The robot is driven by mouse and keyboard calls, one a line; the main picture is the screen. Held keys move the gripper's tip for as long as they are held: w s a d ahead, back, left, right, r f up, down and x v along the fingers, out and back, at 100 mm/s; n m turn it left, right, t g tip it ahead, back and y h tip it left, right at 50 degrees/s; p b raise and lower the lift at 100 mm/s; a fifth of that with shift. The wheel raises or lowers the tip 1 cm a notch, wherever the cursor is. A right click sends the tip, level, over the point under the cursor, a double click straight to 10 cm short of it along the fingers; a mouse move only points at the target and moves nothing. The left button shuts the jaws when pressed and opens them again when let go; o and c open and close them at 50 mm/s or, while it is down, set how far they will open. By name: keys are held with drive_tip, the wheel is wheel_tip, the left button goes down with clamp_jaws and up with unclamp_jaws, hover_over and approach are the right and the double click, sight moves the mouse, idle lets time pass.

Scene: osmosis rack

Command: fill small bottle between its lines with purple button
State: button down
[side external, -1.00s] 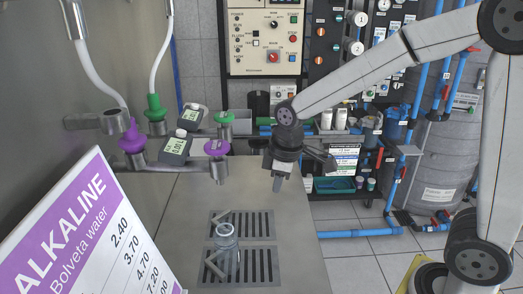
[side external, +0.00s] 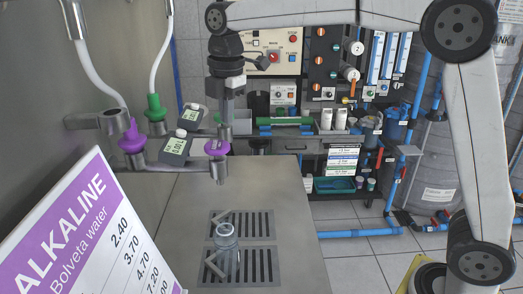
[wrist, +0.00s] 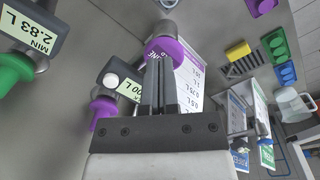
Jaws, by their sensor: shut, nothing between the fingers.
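The small clear bottle (side external: 228,258) stands upright on the drain grates of the metal counter; its lines and any liquid are too small to tell. The purple button (side external: 217,148) sits on top of the front metal spout, above and behind the bottle. My gripper (side external: 226,122) is shut and empty, pointing down just above the purple button. In the wrist view my closed fingers (wrist: 159,64) reach to the purple button (wrist: 172,50); I cannot tell whether they touch it. The bottle is not clearly visible in the wrist view.
Another purple knob (side external: 131,138) and a green knob (side external: 155,109) stand left of the button. Two meters (side external: 176,147) with displays are close by. A purple ALKALINE sign (side external: 85,225) fills the lower left. The counter right of the grates (side external: 242,266) is clear.

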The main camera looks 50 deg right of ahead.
sight(217, 145)
drive_tip(key=a+r+n, duration=0.3)
drive_tip(key=r+n, duration=0.4)
drive_tip(key=r, duration=0.3)
drive_tip(key=shift+a+r+n+g, duration=0.15)
drive_tip(key=shift+a+n+g, duration=0.1)
drive_tip(key=shift+n+g, duration=0.15)
drive_tip(key=shift+s+f, duration=0.1)
drive_tip(key=shift+f, duration=0.1)
drive_tip(key=shift+d+f, duration=0.1)
drive_tip(key=shift+f, duration=6.75)
drive_tip(key=shift+f, duration=1.15)
